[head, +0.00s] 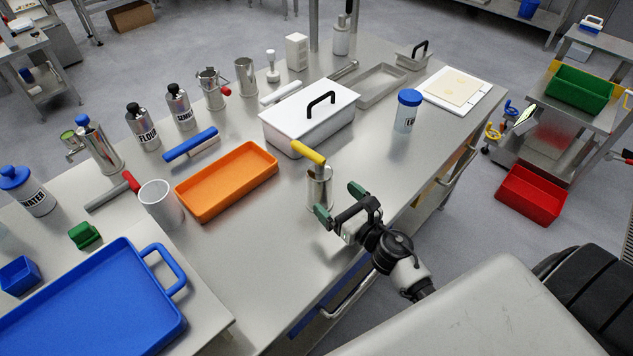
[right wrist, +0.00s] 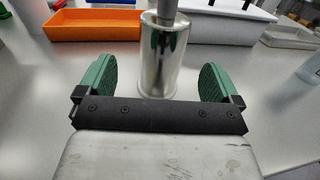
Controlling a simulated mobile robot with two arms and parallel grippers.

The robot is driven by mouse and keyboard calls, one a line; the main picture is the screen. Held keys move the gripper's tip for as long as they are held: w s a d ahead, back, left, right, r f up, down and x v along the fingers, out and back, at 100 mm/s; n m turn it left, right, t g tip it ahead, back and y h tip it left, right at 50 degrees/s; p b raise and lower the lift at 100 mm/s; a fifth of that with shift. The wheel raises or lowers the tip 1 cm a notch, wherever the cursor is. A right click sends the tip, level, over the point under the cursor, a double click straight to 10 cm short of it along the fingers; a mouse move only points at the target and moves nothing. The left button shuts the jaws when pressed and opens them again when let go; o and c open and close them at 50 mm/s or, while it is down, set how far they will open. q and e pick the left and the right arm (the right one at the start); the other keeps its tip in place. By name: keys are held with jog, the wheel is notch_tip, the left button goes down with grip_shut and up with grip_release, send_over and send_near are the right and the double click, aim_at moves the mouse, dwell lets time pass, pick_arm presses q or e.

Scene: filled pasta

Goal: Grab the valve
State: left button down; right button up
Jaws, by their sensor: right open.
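A shiny metal cylinder (head: 320,192) with a yellow handle (head: 309,153) on top stands upright on the steel table; it seems to be the valve. My right gripper (head: 340,202) is open and empty right beside it, its two green finger pads pointing at the cylinder. In the right wrist view the cylinder (right wrist: 164,60) stands centred between the spread pads of the gripper (right wrist: 156,84), with gaps on both sides. I cannot tell whether it is just beyond the fingertips or slightly between them. Its top is cut off there. My left gripper is not in view.
An orange tray (head: 228,186) lies left of the cylinder, and a white box (head: 310,118) with a black-handled lid stands behind it. A blue-lidded jar (head: 405,113) stands to the right. A blue tray (head: 95,312) lies front left. The table in front of the orange tray is clear.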

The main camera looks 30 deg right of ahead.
aim_at(328, 190)
jog(key=shift+w+a, duration=0.2)
jog(key=shift+w, duration=1.05)
jog(key=w, duration=0.1)
jog(key=w+p, duration=0.1)
jog(key=w, duration=0.2)
jog(key=shift+w+a, duration=0.25)
jog(key=shift+a, duration=0.05)
jog(key=shift+w+f, duration=0.15)
jog(key=shift+w, duration=0.05)
jog(key=shift+s, duration=0.1)
jog(key=c, duration=0.6)
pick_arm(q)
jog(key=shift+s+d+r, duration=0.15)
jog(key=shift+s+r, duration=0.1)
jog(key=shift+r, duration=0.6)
pick_arm(e)
jog(key=c, duration=0.7)
